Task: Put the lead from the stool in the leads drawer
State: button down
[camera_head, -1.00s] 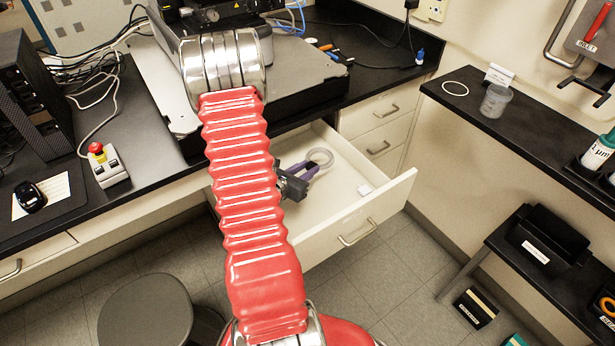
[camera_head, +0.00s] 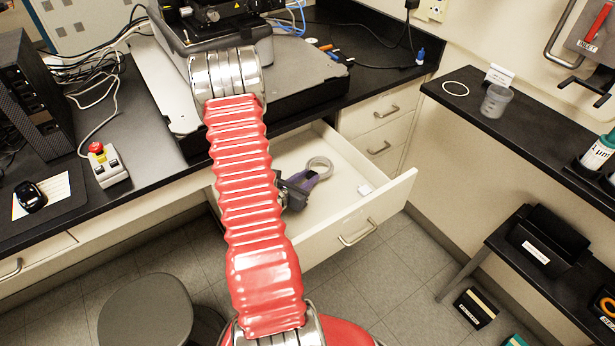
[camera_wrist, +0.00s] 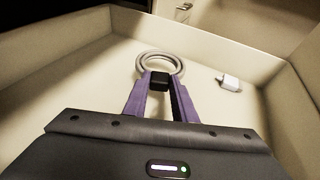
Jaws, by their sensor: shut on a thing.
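The lead is a coiled grey cable (camera_wrist: 163,64) with a black block (camera_wrist: 159,80). My gripper (camera_wrist: 160,88), with purple fingers, is shut on the black block, and the coil reaches out beyond the fingertips. The open drawer (camera_head: 388,199) is pulled out under the bench, and my gripper with the lead is inside its outline. The coil (camera_head: 320,166) also shows in the head view, just past my gripper (camera_head: 314,177). I cannot tell whether the coil touches the drawer floor. The stool (camera_head: 147,311) stands at the lower left, its visible seat bare.
A small white piece (camera_wrist: 229,83) lies in the drawer, right of the lead. Drawer walls surround my gripper. The bench (camera_head: 360,85) edge is above the drawer at the back. A side counter (camera_head: 520,128) stands to the right.

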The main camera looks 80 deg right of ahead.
jog(key=shift+f, duration=0.55)
jog(key=c, duration=1.5)
grip_release()
jog(key=shift+s+a+f, duration=0.1)
jog(key=shift+a+f, duration=0.05)
jog(key=shift+o, duration=0.2)
jog(key=shift+r, duration=0.45)
jog(key=shift+a+r, duration=0.1)
jog(key=shift+r, duration=0.2)
jog(key=v, duration=1.1)
jog(key=shift+w+a+r, duration=0.2)
jog(key=shift+w, duration=0.05)
